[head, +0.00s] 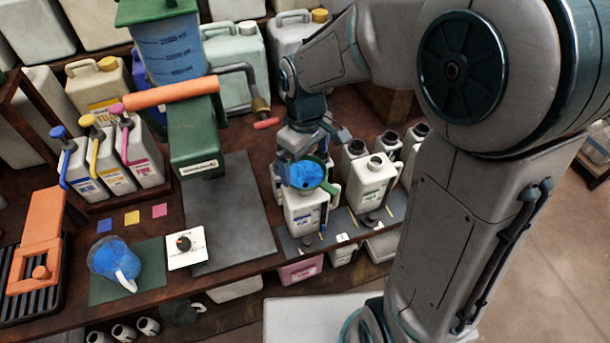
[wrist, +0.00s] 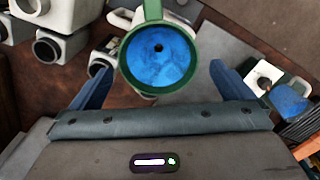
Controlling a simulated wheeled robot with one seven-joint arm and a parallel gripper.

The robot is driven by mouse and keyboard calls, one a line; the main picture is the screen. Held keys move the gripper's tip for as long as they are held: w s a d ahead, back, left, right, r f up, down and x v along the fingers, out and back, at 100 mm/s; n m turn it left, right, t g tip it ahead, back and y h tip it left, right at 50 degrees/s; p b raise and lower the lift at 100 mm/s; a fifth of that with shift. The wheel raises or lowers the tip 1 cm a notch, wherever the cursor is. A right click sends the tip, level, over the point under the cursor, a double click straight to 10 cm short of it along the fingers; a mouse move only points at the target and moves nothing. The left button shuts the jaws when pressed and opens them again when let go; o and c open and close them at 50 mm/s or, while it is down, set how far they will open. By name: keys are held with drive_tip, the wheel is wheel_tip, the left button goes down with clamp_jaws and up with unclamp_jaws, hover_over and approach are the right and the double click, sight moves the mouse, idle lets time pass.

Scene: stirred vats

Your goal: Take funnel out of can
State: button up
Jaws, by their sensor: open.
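The funnel (head: 308,175) has a green rim and handle and a blue-coated inside. It sits in the mouth of a white can (head: 302,213) with a label, at the front edge of the bench. In the wrist view the funnel (wrist: 160,60) faces the camera, with a dark hole in its middle and its handle pointing up. My gripper (head: 303,152) is just above and behind the funnel. In the wrist view the open gripper (wrist: 161,72) has one finger on each side of the funnel, with gaps between. The can is mostly hidden there.
Another white can (head: 370,183) stands close to the right, with several open-topped cans behind it. A green dispenser with an orange lever (head: 172,94) is at the left. A blue-filled jug (head: 112,260) stands on a green mat.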

sight(305, 186)
drive_tip(key=shift+w+f+p, duration=0.15)
drive_tip(key=shift+f+p, duration=0.2)
drive_tip(key=shift+f, duration=3.1)
drive_tip(key=shift+c, duration=0.3)
drive_tip(key=c, duration=0.6)
